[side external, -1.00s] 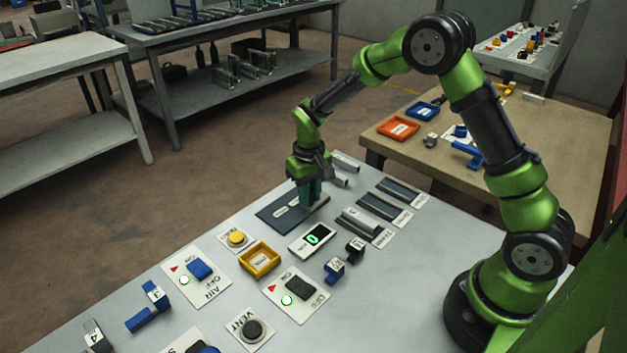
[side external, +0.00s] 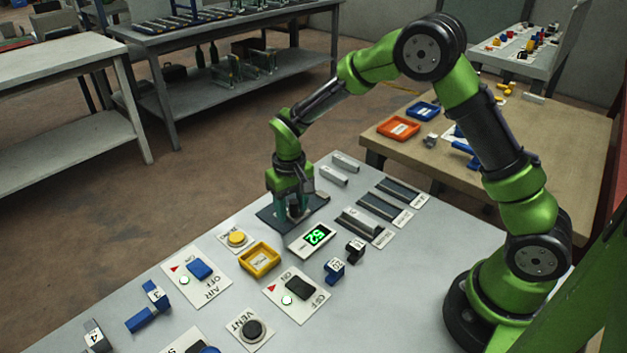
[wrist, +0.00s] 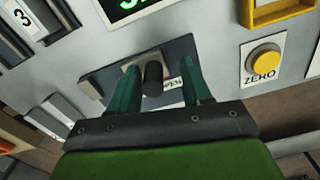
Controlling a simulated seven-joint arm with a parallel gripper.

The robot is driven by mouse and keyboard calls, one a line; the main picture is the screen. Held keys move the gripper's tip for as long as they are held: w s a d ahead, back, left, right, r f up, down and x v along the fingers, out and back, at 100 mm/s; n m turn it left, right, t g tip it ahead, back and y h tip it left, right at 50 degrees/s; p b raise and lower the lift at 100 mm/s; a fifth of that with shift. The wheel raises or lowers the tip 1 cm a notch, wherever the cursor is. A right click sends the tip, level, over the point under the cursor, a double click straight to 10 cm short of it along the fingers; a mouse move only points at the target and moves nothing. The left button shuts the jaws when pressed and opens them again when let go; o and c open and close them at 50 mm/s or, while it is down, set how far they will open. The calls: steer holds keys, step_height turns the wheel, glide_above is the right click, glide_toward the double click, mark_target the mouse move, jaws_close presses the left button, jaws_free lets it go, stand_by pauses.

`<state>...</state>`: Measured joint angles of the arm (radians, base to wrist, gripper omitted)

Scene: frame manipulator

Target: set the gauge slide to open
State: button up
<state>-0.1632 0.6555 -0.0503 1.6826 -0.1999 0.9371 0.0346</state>
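A dark plate (side external: 268,216) with a partly hidden white label lies at the table's far edge; it also shows in the wrist view (wrist: 184,52). A dark rounded piece (wrist: 153,76) stands up from it. My gripper (side external: 291,214) is lowered over the plate, and in the wrist view its green fingers (wrist: 160,92) are apart, one on each side of the dark piece, with gaps showing. A pale grey block (wrist: 92,86) is at the plate's left end there. The nearby display (side external: 317,236) shows a green number, apparently 52. I cannot read which position is marked open.
A yellow button (wrist: 265,62) marked ZERO and a yellow tray (side external: 259,259) are near the plate. Slotted tracks (side external: 402,191) and grey bars (side external: 332,177) lie to the right. Blue and black blocks, switches and a VENT button (side external: 252,331) occupy the nearer table.

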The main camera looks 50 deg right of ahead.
mark_target(292, 199)
steer(key=shift+d, duration=0.15)
steer(key=shift+r, duration=0.5)
step_height(292, 199, up, 16)
steer(key=s+d+r+m+t+y, duration=0.1)
steer(key=s+r+t, duration=0.1)
steer(key=s, duration=0.8)
steer(key=s+d+r+t+y, duration=0.1)
steer(key=s+r+t, duration=0.2)
steer(key=s, duration=0.8)
steer(key=shift+s+r+m+t, duration=0.25)
steer(key=shift+m+t, duration=0.15)
steer(key=shift+t, duration=0.7)
